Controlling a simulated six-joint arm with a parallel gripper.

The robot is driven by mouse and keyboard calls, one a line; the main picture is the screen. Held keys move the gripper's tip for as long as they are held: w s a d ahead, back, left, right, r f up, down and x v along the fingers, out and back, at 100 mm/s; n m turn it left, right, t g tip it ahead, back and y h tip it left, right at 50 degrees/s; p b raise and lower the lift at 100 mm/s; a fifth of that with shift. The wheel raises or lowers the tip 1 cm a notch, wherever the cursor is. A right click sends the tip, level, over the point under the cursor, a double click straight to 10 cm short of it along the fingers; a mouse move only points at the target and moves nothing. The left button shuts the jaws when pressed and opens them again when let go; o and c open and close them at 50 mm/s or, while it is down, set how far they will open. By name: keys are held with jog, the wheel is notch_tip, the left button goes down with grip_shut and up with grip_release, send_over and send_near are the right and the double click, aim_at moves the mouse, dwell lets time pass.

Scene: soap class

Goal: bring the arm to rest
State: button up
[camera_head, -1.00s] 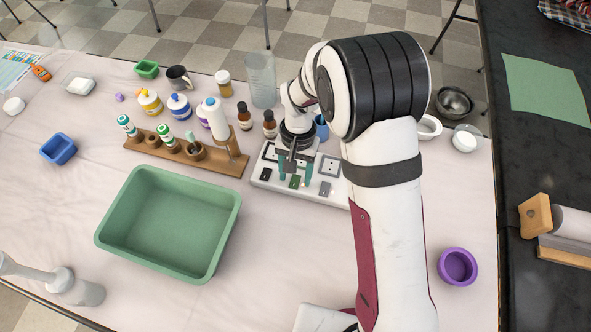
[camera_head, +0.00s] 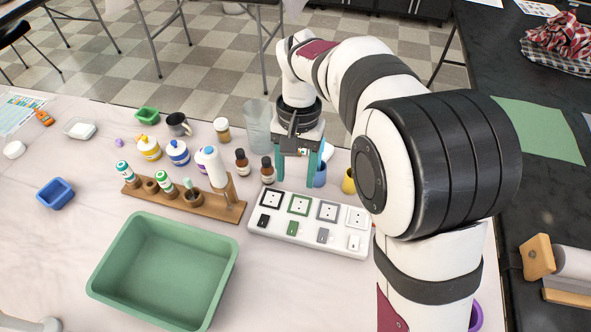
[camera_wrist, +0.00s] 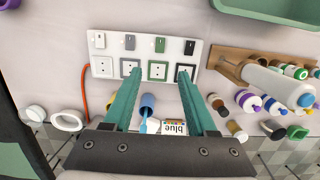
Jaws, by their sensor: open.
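My gripper (camera_head: 299,172) is open and empty, with its two teal fingers pointing down. It is raised behind the white power strip (camera_head: 340,242), clear of it. The strip has a row of framed sockets and a row of small switches in black, green, grey and white. In the wrist view the fingers of my gripper (camera_wrist: 158,75) are spread wide with nothing between the tips, and the strip (camera_wrist: 145,57) lies beyond them. My arm covers the right part of the table in the head view.
A green tub (camera_head: 165,270) and a wooden rack (camera_head: 185,197) with bottles stand to the left. Brown bottles (camera_head: 267,172), a clear beaker (camera_head: 257,125) and a blue cup (camera_head: 320,175) stand close around my gripper. An orange cable (camera_wrist: 85,92) runs from the strip.

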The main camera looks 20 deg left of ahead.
jog(key=s+d+r+m, duration=0.2)
jog(key=s+d+r, duration=0.35)
jog(key=d, duration=0.35)
jog(key=s+d+f+m+y, duration=0.1)
jog(key=s+d, duration=0.3)
jog(key=s, duration=0.4)
jog(key=s+d+f+m+t, duration=0.1)
jog(key=s+d, duration=0.3)
jog(key=s, duration=0.4)
jog(key=shift+f+m+y, duration=0.4)
jog(key=shift+f+m, duration=0.25)
jog(key=shift+m, duration=0.15)
